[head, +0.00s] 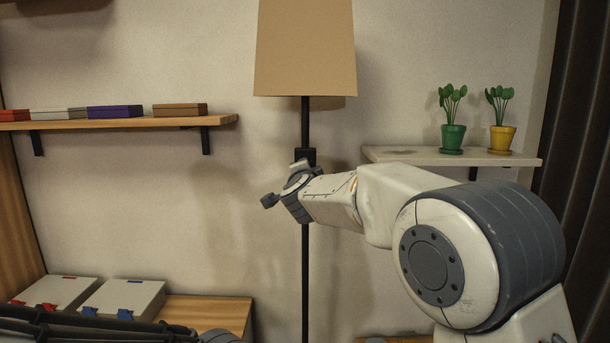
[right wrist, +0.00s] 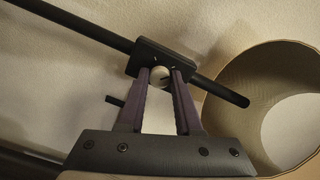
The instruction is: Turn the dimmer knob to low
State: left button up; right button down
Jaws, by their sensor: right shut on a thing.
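A floor lamp with a tan shade (head: 305,50) and a thin black pole (head: 305,270) stands against the wall. A black dimmer box (head: 306,155) sits on the pole, partly hidden by my right gripper (head: 298,172) in the head view. In the right wrist view the box (right wrist: 157,55) carries a small round pale knob (right wrist: 161,75) with a dark mark. The fingertips of my right gripper (right wrist: 163,76) are shut on the knob, one on each side. The knob's setting cannot be read. My left gripper does not show.
A wall shelf (head: 220,120) with several flat cases is at left. A white shelf (head: 400,156) with a green-potted plant (head: 453,137) and a yellow-potted plant (head: 501,138) is close above my right arm. Two pale cases (head: 125,298) lie at lower left.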

dwell(0.5)
jog(key=c, duration=0.6)
grip_release()
jog(key=s+b, duration=0.3)
jog(key=s, duration=0.7)
jog(key=shift+s+r, duration=0.15)
jog(key=shift+s, duration=0.1)
